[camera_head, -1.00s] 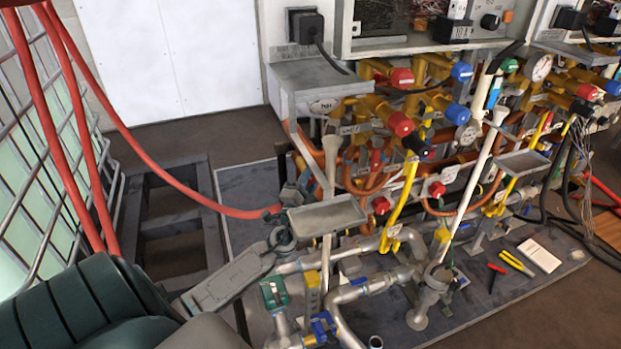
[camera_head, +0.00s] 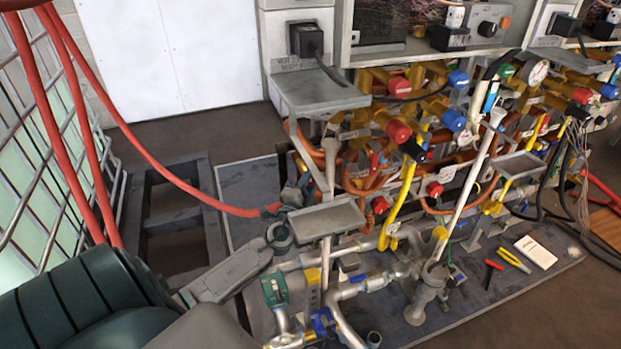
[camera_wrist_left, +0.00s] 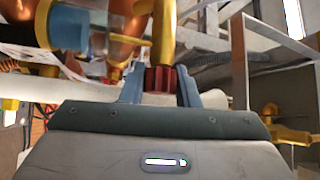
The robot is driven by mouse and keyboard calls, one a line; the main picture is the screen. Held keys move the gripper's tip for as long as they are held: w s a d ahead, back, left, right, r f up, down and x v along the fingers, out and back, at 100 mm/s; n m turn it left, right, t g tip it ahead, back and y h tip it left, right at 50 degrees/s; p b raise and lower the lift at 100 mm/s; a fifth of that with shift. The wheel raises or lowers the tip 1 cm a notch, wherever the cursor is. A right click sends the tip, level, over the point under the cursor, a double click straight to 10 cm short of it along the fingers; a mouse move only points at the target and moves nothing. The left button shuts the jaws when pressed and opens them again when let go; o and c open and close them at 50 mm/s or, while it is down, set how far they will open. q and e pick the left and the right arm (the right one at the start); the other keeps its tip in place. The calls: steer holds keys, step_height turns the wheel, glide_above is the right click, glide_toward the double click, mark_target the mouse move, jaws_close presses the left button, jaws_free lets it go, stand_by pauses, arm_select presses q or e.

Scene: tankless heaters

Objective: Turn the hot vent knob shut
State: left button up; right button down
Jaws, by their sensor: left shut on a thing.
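A ribbed red knob (camera_wrist_left: 155,80) sits at the end of a brass valve body (camera_wrist_left: 163,35) in the left wrist view. My left gripper (camera_wrist_left: 160,76) has one blue-grey finger on each side of the knob and is shut on it. The knob's marking does not show, so I cannot read whether it is the hot vent. In the head view my left arm comes in from the lower left, and the gripper (camera_head: 298,192) is small and partly lost among the pipes. The held knob cannot be made out there. My right gripper is not in view.
A grey tray (camera_head: 325,217) and white pipe (camera_head: 328,160) stand close to my gripper. Red hoses (camera_head: 150,150) hang on the left. More red and blue knobs (camera_head: 398,131) crowd the heater pipework. A notepad (camera_head: 536,252) and pliers (camera_head: 514,261) lie on the base board.

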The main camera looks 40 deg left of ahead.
arm_select(q)
steer(key=o, duration=1)
steer(key=shift+c, duration=0.2)
steer(key=shift+s+d+f, duration=0.1)
steer(key=shift+s+f, duration=0.1)
steer(key=shift+s, duration=0.05)
steer(key=b+v, duration=0.3)
steer(key=v, duration=0.7)
steer(key=shift+s, duration=0.2)
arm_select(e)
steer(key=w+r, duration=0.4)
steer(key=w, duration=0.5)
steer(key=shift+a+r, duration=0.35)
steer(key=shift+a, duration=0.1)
arm_select(q)
steer(key=shift+r, duration=0.1)
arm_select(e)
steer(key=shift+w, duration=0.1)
